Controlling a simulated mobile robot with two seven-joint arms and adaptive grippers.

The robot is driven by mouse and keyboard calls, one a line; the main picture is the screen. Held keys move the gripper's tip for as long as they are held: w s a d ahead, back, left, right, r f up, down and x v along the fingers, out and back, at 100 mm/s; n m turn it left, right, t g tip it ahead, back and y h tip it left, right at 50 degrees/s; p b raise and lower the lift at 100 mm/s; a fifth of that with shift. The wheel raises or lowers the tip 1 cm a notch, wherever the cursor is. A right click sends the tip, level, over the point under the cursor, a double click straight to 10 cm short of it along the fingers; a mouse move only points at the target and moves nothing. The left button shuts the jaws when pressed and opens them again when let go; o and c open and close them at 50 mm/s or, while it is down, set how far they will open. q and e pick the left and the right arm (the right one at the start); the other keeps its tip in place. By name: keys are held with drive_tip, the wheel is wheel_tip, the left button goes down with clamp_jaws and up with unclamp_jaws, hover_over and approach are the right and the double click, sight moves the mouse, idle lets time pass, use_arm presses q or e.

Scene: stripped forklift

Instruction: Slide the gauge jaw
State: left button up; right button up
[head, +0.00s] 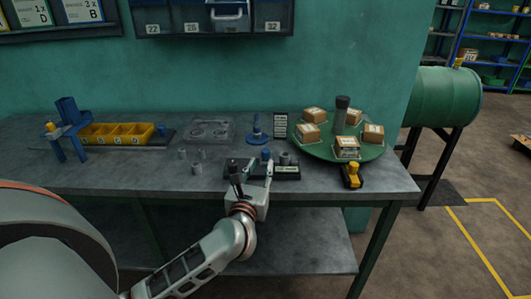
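A low dark gauge block (289,172) with a pale label lies near the front edge of the grey workbench. A small blue-topped part (266,154) and a grey cylinder (285,158) stand on or just behind it. I cannot tell for sure which part is the jaw. My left gripper (252,168) reaches in from the front, at the left end of the gauge. Its fingers look spread apart, with the right finger close to the blue-topped part. Contact is not clear, and the gripper hides the gauge's left end. My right gripper is out of view.
A green turntable (374,152) with several boxes stands at the right, with a yellow-and-black item (352,174) in front. Loose grey cylinders (197,167) stand left of the gripper. A yellow bin row (115,134) and blue stand (69,115) are farther left. The bench's front left is clear.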

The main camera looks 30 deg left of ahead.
sight(265, 155)
use_arm(q)
drive_tip(key=x, duration=0.8)
drive_tip(key=shift+f, duration=0.1)
drive_tip(key=shift+s, duration=0.1)
